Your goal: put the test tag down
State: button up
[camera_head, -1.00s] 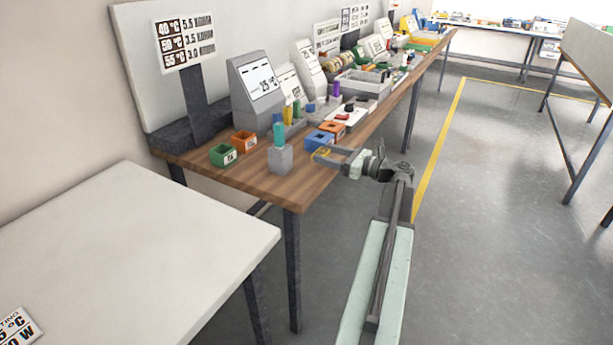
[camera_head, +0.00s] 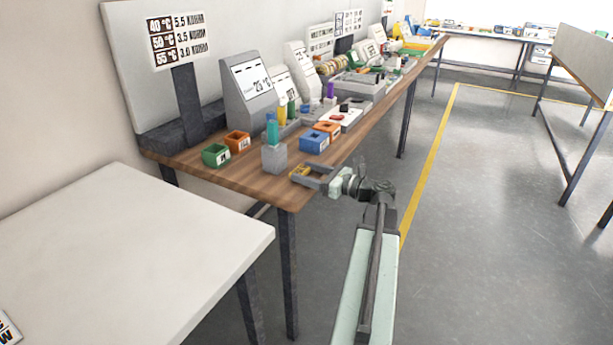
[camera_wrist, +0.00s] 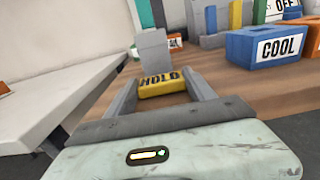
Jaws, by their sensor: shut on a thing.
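The test tag is a small yellow block (camera_head: 300,171) with dark lettering, at the front edge of the near wooden table. In the wrist view the yellow tag (camera_wrist: 163,86) lies between my two fingertips, its lettering partly readable as "HOLD". My gripper (camera_head: 303,175) is shut on it; it also shows in the wrist view (camera_wrist: 162,90). The tag is low over the tabletop, and I cannot tell whether it touches the wood. A grey block (camera_head: 275,158) with a teal cylinder stands just left of the tag, apart from it.
A blue box (camera_head: 314,142) marked "COOL" (camera_wrist: 279,47) and an orange box (camera_head: 327,129) stand behind my gripper. Green (camera_head: 215,155) and orange (camera_head: 238,141) bins sit farther left. Bare wood (camera_head: 246,181) lies at the table's near end. A white table (camera_head: 130,230) stands left.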

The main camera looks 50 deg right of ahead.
jog(key=shift+f, duration=0.25)
jog(key=o, duration=1.3)
jog(key=shift+r, duration=0.1)
jog(key=shift+o, duration=0.4)
jog(key=shift+r, duration=0.15)
